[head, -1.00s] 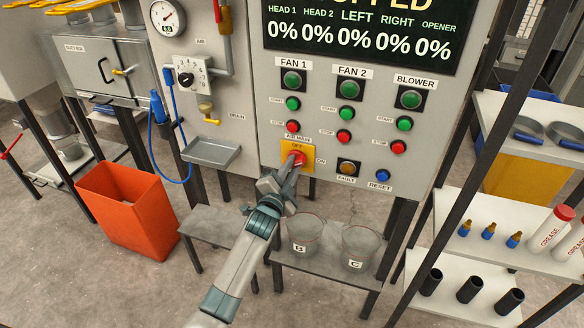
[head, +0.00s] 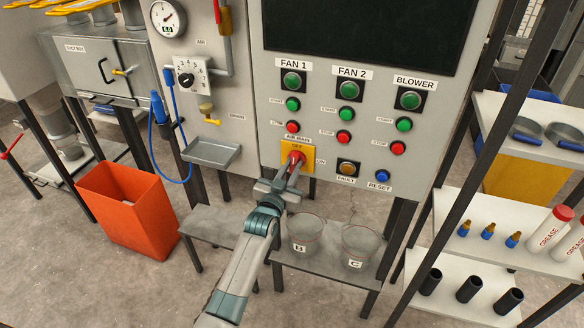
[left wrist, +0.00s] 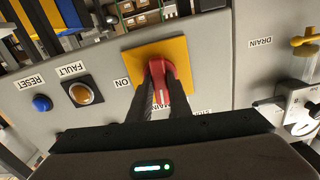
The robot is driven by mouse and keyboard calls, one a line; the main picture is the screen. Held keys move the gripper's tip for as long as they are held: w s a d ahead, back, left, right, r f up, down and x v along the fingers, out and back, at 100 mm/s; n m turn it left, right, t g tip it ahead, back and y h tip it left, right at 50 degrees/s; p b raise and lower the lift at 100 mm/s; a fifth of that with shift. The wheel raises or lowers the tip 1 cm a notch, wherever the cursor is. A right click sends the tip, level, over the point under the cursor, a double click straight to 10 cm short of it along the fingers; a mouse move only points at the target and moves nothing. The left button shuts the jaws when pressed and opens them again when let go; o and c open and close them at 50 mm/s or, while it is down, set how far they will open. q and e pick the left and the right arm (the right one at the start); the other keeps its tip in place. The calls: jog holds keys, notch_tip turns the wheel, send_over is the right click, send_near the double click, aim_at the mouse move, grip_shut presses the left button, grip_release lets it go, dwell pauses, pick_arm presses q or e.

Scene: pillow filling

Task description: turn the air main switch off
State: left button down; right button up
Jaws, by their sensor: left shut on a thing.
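The air main switch is a red handle (head: 297,156) on a yellow plate (head: 285,163), low in the middle of the grey panel. My left gripper (head: 293,170) is shut on the red handle, reaching up from below. In the left wrist view, which is upside down to the panel, the two dark fingers (left wrist: 161,95) sit on either side of the red handle (left wrist: 169,76). The handle runs roughly upright there, with a pale mark at its lower end. The ON label (left wrist: 122,83) is beside the plate; the OFF lettering is hidden there. My right gripper is not in view.
The display (head: 360,35) above is dark. FAULT (head: 348,168) and RESET (head: 382,175) buttons sit right of the switch, with red stop buttons above. Beakers B (head: 304,236) and C (head: 360,245) stand on the low shelf close under my left arm. An orange bin (head: 128,210) is at left.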

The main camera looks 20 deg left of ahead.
pick_arm(q)
jog(key=shift+f+n, duration=0.15)
jog(key=shift+n, duration=0.45)
jog(key=c, duration=1.6)
grip_release()
jog(key=shift+c, duration=0.2)
jog(key=shift+s, duration=0.2)
jog(key=s+b, duration=0.4)
jog(key=s, duration=1.3)
jog(key=shift+a+b, duration=0.3)
